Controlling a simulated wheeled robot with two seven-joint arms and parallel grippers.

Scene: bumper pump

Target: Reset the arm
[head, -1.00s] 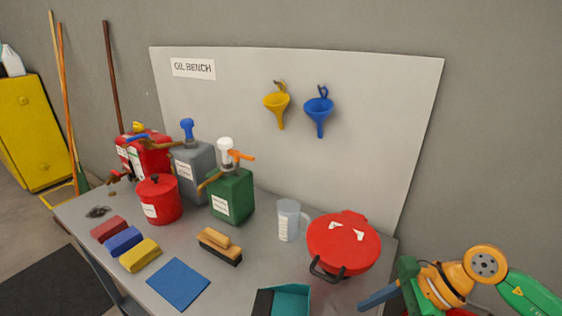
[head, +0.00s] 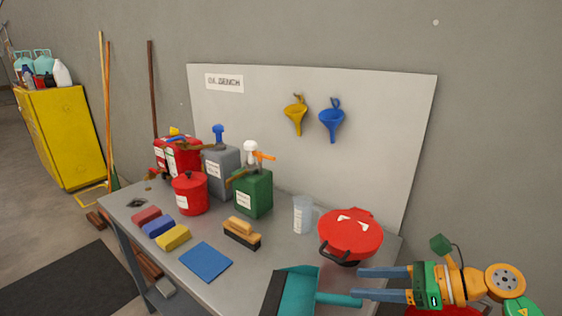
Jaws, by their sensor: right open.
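My right gripper (head: 358,283) comes in from the right edge, with two blue fingers apart and pointing left. Nothing shows between them. It is at the right front of the bench (head: 140,213), in front of a red round lidded pan (head: 350,232) and just right of a teal dustpan (head: 297,288). The dustpan's handle reaches to about the lower finger in the picture; I cannot tell whether they touch. My left gripper is not in view.
A green pump canister (head: 253,196), a grey one (head: 221,170) and a red can (head: 190,195) stand at the back left. Funnels hang on the board (head: 380,130).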

